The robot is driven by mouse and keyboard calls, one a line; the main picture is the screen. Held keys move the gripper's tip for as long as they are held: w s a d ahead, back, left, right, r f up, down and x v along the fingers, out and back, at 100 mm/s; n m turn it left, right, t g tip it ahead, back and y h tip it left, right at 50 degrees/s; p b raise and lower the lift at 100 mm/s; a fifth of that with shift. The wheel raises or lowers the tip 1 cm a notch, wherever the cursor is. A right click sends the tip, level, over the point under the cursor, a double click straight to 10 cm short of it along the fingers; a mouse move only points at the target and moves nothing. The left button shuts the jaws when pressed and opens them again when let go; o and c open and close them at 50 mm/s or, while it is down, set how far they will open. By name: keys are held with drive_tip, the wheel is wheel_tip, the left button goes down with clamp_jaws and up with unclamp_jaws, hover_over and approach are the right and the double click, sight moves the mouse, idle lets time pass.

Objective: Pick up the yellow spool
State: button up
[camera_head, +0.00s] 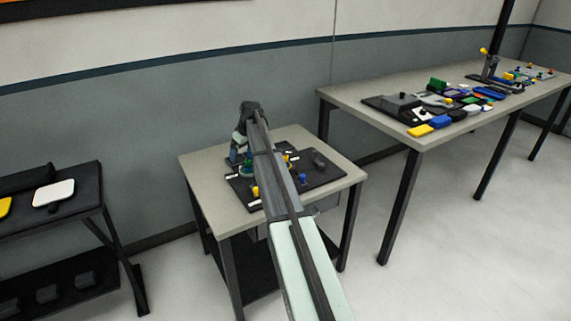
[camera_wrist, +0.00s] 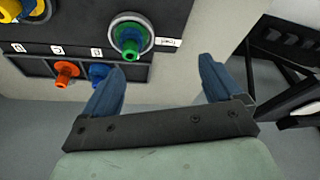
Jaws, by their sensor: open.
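A yellow spool-like piece (camera_wrist: 10,11) shows at the top left corner of the wrist view, cut off by the frame edge. In the head view, a small yellow piece (camera_head: 256,191) stands at the front of the dark board; I cannot tell whether it is the same one. My gripper (camera_wrist: 160,70) is open, its blue fingers spread with nothing between them. It is apart from the yellow piece, which lies well to its left in the wrist view. In the head view my arm hides part of the board.
A green spool (camera_wrist: 131,40) is near the left finger. Orange (camera_wrist: 65,72) and blue (camera_wrist: 98,72) pieces sit on a labelled dark strip. The small table (camera_head: 225,212) holds the dark board (camera_head: 318,178). A longer table (camera_head: 360,92) with many items stands right.

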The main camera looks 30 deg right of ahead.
drive_tip(key=m+t, duration=0.1)
drive_tip(key=m, duration=0.1)
approach(286, 156)
drive_tip(key=x, duration=0.5)
drive_tip(key=shift+w+a+f, duration=0.15)
drive_tip(key=shift+a, duration=0.25)
drive_tip(key=shift+d+x, duration=0.15)
drive_tip(key=shift+x, duration=1.15)
drive_tip(key=shift+d+x, duration=0.1)
drive_tip(key=shift+x, duration=1.15)
drive_tip(key=c, duration=1.1)
